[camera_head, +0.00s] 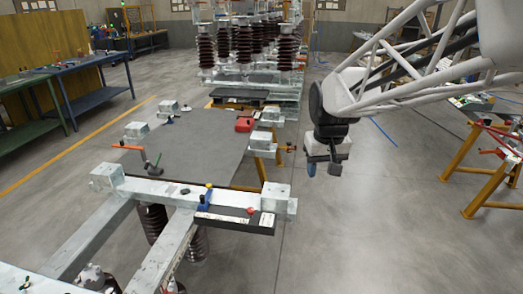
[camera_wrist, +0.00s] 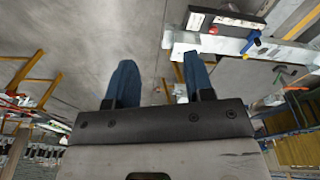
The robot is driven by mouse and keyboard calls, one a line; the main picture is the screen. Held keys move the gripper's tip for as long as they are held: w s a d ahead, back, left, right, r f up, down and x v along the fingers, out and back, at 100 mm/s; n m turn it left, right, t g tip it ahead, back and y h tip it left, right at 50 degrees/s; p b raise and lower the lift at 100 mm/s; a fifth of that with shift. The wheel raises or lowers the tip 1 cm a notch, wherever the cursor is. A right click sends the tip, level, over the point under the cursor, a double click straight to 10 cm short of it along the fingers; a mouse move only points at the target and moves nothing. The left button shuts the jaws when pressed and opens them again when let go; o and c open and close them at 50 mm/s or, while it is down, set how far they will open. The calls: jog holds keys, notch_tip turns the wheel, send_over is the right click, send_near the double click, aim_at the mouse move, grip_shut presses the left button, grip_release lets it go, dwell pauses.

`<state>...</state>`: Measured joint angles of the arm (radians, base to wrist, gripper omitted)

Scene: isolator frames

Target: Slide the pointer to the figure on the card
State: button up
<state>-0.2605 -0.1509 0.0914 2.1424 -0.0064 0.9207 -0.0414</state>
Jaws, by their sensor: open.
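A dark slide device (camera_head: 232,226) with a pale scale strip lies on the near metal beam. A small red knob (camera_head: 250,211), apparently the pointer, stands towards its right end. In the wrist view the device (camera_wrist: 228,24) is at the upper right, with the red knob (camera_wrist: 213,30) beside a small white card (camera_wrist: 195,20). The card's figure is too small to read. My gripper (camera_head: 322,166) hangs in the air to the right of the device and farther back, apart from it. Its blue fingers (camera_wrist: 158,80) are open with nothing between them.
A blue clamp (camera_head: 205,199) stands by the device's left end. A grey board (camera_head: 190,138) lies behind, with a red object (camera_head: 244,124) and an orange-handled clamp (camera_head: 285,149) at its right side. Bare floor (camera_head: 370,210) lies to the right.

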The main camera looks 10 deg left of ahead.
jog(key=w+a+f+n, duration=0.1)
jog(key=w+a+f, duration=0.3)
jog(key=w+a, duration=0.6)
jog(key=n+g, duration=0.2)
jog(key=n, duration=0.2)
send_over(202, 196)
jog(key=f, duration=2)
jog(key=shift+d+f, duration=0.25)
jog(key=shift+f, duration=0.15)
jog(key=shift+a+f, duration=0.3)
jog(key=shift+f, duration=0.1)
jog(key=shift+f, duration=3.75)
grip_shut()
